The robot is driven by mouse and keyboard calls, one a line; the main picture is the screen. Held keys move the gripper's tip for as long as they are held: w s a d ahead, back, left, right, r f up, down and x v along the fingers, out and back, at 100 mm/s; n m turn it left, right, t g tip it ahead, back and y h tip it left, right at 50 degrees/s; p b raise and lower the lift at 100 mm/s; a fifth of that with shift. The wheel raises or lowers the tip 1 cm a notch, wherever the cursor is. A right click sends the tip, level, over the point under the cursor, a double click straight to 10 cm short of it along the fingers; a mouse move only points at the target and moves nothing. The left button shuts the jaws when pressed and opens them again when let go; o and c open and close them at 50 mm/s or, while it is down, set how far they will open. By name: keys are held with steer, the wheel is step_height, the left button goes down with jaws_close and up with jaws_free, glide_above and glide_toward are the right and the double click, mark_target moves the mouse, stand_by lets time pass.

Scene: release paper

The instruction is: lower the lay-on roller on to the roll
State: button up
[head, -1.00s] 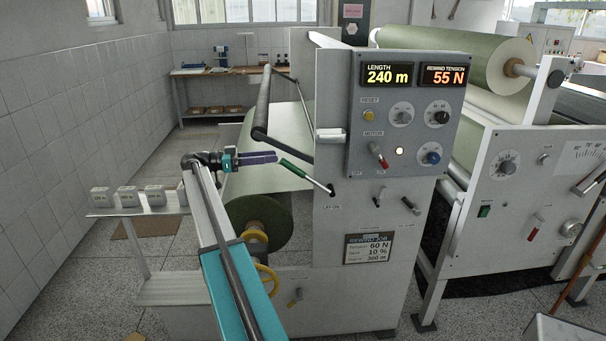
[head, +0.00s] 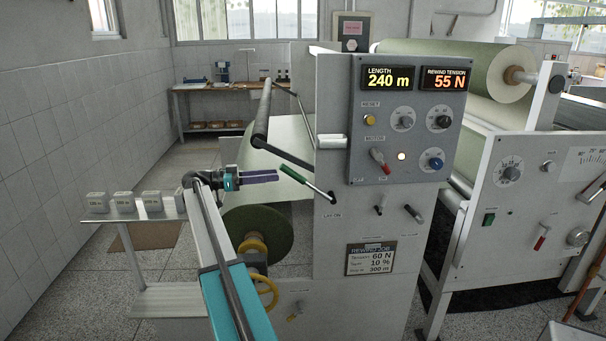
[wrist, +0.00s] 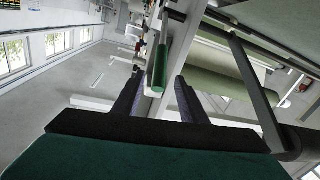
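The lay-on lever has a green handle (head: 296,175) on a metal rod. It slants up and left from its pivot by the LAY-ON label on the machine's front panel. A long dark roller (head: 262,110), which looks like the lay-on roller, is above the green roll (head: 262,226) and apart from it. My gripper (head: 279,175) is at the handle's upper left end. In the wrist view its two dark fingers (wrist: 156,88) stand apart, with the green handle (wrist: 160,68) ahead, in line with the gap. No contact with the handle is visible.
The control panel (head: 407,120) shows 240 m and 55 N. Small levers and a motor switch (head: 381,161) are right of the lever. A shelf with several small blocks (head: 124,201) is left of my arm. A yellow handwheel (head: 266,291) is below the roll.

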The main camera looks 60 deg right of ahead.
steer(key=p+x, duration=0.3)
steer(key=x, duration=0.7)
steer(key=shift+s+r+p, duration=0.1)
steer(key=shift+p, duration=0.2)
steer(key=shift+x, duration=0.85)
steer(key=shift+d, duration=0.1)
jaws_close()
